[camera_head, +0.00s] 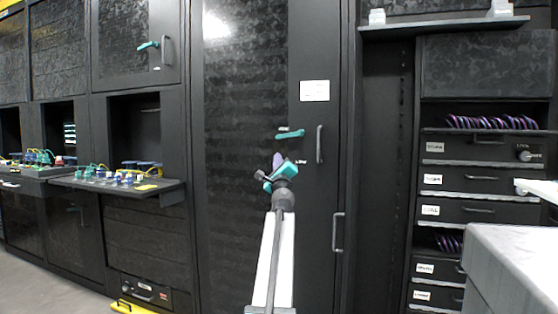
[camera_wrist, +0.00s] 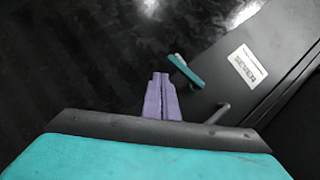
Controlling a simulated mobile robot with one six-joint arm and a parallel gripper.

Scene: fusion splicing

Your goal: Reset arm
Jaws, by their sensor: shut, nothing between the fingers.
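My gripper (camera_head: 277,158) shows in the middle of the head view, at the end of my raised arm, in front of a tall black cabinet door (camera_head: 245,150). Its purple fingers (camera_wrist: 161,98) show in the wrist view, shut together with nothing between them. A teal latch handle (camera_head: 290,134) on the door is just above and right of the gripper in the head view. It also shows in the wrist view (camera_wrist: 186,70), beyond the fingers and apart from them. A white label (camera_wrist: 247,64) is on the door to its right.
Shelves with small coloured parts (camera_head: 110,180) stick out at left. A drawer rack (camera_head: 470,180) with purple cable coils (camera_head: 492,122) stands at right. A grey-white worktop (camera_head: 515,262) is at the lower right. Door bar handles (camera_head: 319,144) stick out near the gripper. Open floor shows at lower left.

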